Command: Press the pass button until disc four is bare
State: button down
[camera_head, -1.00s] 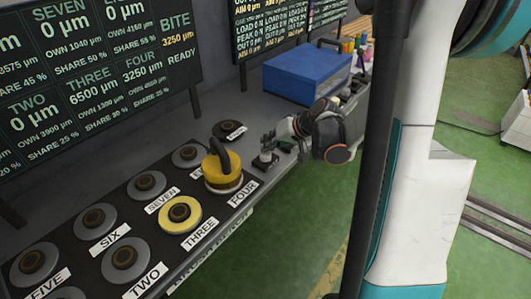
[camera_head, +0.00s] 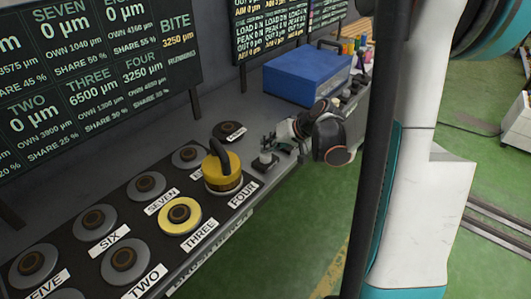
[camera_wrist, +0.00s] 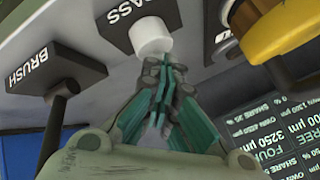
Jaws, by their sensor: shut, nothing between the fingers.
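The pass button is a white cap (camera_wrist: 150,36) beside the PASS label in the wrist view; it also shows on its dark base in the head view (camera_head: 265,158). My gripper (camera_wrist: 163,66) is shut and empty, its tips at the button's near edge; whether they touch it I cannot tell. In the head view my gripper (camera_head: 272,145) is at the button. Disc four is behind the FOUR label (camera_head: 243,194), under a yellow handled weight (camera_head: 222,172) that hides most of it. The board (camera_head: 95,85) reads FOUR 3250 µm and THREE 6500 µm.
Disc three (camera_head: 180,215) has a yellow face; the other discs are grey. A BRUSH control (camera_wrist: 57,72) with a dark lever stands next to the button. A blue box (camera_head: 307,75) sits farther along the bench. Green floor lies open in front.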

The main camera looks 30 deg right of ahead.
jog(key=shift+r+p, duration=0.5)
jog(key=shift+r, duration=0.35)
jog(key=shift+r+p, duration=1.8)
jog(key=shift+r, duration=0.7)
